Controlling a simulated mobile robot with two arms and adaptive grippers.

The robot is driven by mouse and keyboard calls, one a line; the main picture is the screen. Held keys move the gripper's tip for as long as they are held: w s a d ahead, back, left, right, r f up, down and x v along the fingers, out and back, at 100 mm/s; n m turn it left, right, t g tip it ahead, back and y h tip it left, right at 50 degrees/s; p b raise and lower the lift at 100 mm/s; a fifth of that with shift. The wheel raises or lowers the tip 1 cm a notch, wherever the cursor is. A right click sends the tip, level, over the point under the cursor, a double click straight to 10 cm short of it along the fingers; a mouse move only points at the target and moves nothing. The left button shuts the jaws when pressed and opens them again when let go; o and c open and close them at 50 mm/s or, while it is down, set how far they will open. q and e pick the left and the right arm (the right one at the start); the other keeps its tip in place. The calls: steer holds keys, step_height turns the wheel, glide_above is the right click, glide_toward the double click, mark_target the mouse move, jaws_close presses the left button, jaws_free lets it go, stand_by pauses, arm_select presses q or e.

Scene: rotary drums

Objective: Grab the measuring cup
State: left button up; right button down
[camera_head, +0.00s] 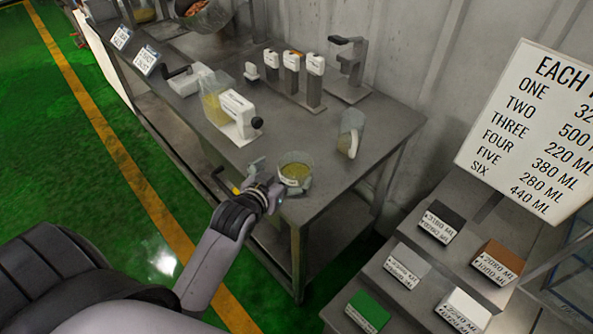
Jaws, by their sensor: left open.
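A round see-through cup (295,172) with yellowish contents stands near the front corner of the grey metal table (325,207). It looks like the measuring cup, but I see no markings on it. A taller clear jug (351,132) with yellowish contents stands farther back, near the table's right edge. My left gripper (271,180) is open, just left of the round cup, with its fingers close to the cup's side. I cannot tell whether they touch it. My right gripper is out of view.
A white dispenser (239,113) with a black knob stands left of the cups. Several white-topped posts (292,72) and a grey stand (349,68) are behind. Labelled blocks (442,221) lie on a lower-right stand below a volume sign (535,130).

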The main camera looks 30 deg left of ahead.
mark_target(302, 158)
arm_select(q)
steer(key=shift+d+p+x, duration=0.2)
steer(key=shift+p+x, duration=0.2)
steer(key=shift+x, duration=1.25)
steer(key=shift+d+p+x, duration=0.2)
steer(key=shift+p+x, duration=0.15)
steer(key=shift+x, duration=1.3)
steer(key=shift+s, duration=0.1)
steer(key=shift+c, duration=0.2)
steer(key=c, duration=1.2)
steer(key=shift+c, duration=0.6)
steer(key=shift+r, duration=0.2)
